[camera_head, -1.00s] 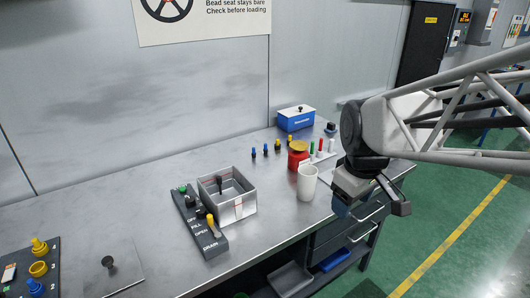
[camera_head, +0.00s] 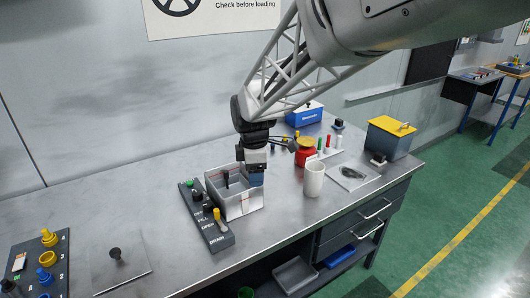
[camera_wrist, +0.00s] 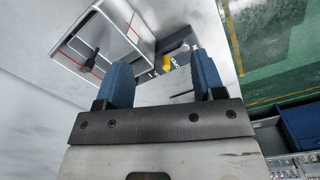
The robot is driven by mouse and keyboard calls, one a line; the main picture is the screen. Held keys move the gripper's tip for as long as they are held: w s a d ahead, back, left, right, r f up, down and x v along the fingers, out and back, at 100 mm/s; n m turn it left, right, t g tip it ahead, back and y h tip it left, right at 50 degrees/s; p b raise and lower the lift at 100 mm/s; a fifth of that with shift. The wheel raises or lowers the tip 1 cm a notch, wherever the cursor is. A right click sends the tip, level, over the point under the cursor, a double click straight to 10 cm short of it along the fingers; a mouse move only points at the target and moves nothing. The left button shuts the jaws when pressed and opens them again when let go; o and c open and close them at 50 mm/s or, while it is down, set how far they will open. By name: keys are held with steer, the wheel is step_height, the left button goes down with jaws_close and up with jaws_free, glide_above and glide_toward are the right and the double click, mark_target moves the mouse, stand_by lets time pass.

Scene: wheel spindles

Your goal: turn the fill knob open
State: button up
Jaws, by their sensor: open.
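A dark control panel (camera_head: 221,241) lies on the bench, lettered FILL, OPEN and DRAIN. It carries a green knob (camera_head: 189,183), a black knob (camera_head: 197,196) and a yellow lever (camera_head: 217,214). Which one is the fill knob I cannot tell for sure. My gripper (camera_head: 257,179) is above the right side of an open metal box, to the right of the panel. In the wrist view my gripper (camera_wrist: 161,85) is open with blue fingers and nothing between them. The yellow lever (camera_wrist: 167,63) shows just beyond the fingers.
The metal box (camera_head: 240,207) stands right beside the panel, with a black-handled item (camera_head: 226,177) in it. A white cup (camera_head: 314,180) and a red jar (camera_head: 305,155) stand to the right. Yellow and blue fittings (camera_head: 48,258) lie at the left.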

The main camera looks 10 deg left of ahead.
mark_target(207, 204)
steer(key=a+f+n, duration=0.2)
steer(key=a, duration=0.3)
steer(key=a+f+n, duration=0.2)
steer(key=a+f, duration=0.1)
steer(key=a, duration=0.3)
steer(key=a+f+n, duration=0.2)
steer(key=a+f, duration=0.1)
steer(key=a, duration=0.2)
steer(key=shift+w+a+n, duration=0.2)
steer(key=shift+a+n, duration=0.15)
steer(key=shift+n, duration=0.05)
steer(key=shift+g, duration=0.3)
steer(key=shift+s+d+f, duration=0.1)
steer(key=shift+d+f, duration=0.05)
steer(key=shift+f, duration=3.7)
steer(key=c, duration=0.9)
